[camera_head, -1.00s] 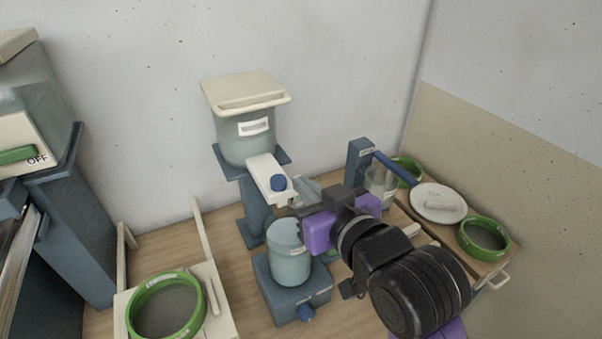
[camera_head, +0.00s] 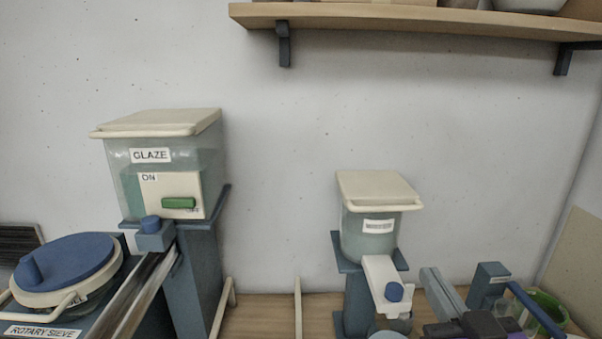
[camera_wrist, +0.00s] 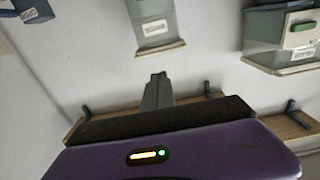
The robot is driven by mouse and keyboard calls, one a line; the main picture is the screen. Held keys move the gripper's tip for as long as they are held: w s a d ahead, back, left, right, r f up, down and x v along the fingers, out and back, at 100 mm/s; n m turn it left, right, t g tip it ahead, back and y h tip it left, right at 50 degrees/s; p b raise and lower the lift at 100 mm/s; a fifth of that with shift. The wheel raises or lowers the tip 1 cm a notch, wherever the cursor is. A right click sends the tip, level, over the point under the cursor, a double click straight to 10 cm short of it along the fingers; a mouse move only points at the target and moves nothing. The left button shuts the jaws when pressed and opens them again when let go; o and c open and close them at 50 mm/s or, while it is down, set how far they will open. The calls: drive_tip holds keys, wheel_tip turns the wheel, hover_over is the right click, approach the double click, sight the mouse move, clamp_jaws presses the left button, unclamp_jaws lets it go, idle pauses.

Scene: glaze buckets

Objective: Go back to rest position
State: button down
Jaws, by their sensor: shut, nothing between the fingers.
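My gripper (camera_head: 431,273) shows at the bottom right of the head view, its grey fingers pointing up and its purple body cut off by the lower edge. It is just right of the small bucket's white spout, apart from it as far as I can tell. In the wrist view the fingers (camera_wrist: 158,78) are together and empty, in front of bare wall.
The small lidded bucket (camera_head: 367,240) stands on a blue stand. The large GLAZE tank (camera_head: 128,183) and rotary sieve (camera_head: 30,300) are at left. A wooden shelf (camera_head: 400,20) crosses the upper wall. A green ring (camera_head: 548,306) is at lower right. Wall between is clear.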

drive_tip(key=s+f+g+b, duration=0.1)
drive_tip(key=s+f+b, duration=0.2)
drive_tip(key=s+f, duration=1.1)
drive_tip(key=s+f+g+b, duration=0.2)
drive_tip(key=s+f+b, duration=0.1)
drive_tip(key=s+f, duration=1.1)
drive_tip(key=f+v, duration=0.1)
drive_tip(key=v, duration=0.4)
drive_tip(key=shift+s, duration=0.45)
